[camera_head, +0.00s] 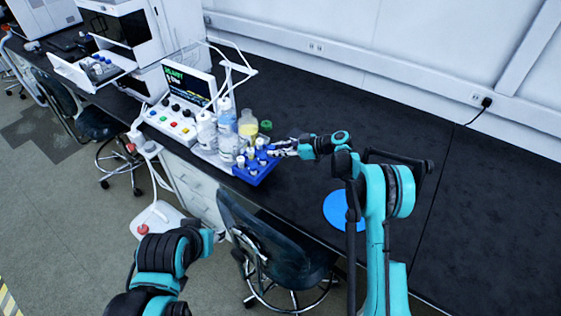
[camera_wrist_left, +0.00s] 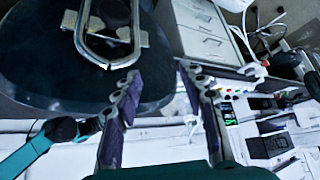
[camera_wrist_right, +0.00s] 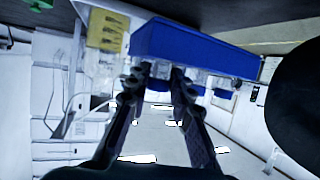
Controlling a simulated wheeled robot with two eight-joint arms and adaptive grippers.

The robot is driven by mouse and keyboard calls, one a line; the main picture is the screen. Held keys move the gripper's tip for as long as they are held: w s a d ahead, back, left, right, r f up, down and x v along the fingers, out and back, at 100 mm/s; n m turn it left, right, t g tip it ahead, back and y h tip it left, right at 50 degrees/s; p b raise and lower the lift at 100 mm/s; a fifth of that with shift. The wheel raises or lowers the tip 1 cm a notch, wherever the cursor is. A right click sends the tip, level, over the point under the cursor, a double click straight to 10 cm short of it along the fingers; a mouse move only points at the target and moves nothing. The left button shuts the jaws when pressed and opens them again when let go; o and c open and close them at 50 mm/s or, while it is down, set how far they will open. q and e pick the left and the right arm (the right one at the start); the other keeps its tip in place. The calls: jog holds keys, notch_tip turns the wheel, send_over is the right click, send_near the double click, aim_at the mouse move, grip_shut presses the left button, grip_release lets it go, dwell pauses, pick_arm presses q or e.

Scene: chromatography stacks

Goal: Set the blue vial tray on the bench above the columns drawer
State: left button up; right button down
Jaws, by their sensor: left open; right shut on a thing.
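The blue vial tray (camera_head: 252,178) holds several white-capped vials and sits at the bench's front edge, beside bottles. My right gripper (camera_head: 277,152) reaches it from the right and is shut on it; in the right wrist view the fingertips (camera_wrist_right: 160,72) meet at the edge of the tray (camera_wrist_right: 195,45). I cannot tell whether the tray touches the bench. White drawers (camera_head: 206,200) are under the bench, also in the left wrist view (camera_wrist_left: 203,38); their labels are unreadable. My left gripper (camera_wrist_left: 157,76) is open and empty, in front of the bench near a chair.
Bottles (camera_head: 227,130) stand behind the tray, near a control panel with a screen (camera_head: 188,85). A flat blue disc (camera_head: 338,208) lies on the black bench (camera_head: 300,100). The bench right of the tray is otherwise mostly clear. A dark chair (camera_head: 270,245) stands in front.

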aim_at(281, 157)
jog(key=f, duration=0.2)
jog(key=w+d+f+b, duration=0.1)
jog(key=f+b, duration=0.1)
jog(key=f, duration=0.1)
jog(key=shift+w+d+f, duration=0.3)
jog(key=shift+d, duration=0.1)
jog(key=shift+r, duration=0.15)
jog(key=c, duration=1.3)
grip_release()
jog(key=shift+c, duration=0.2)
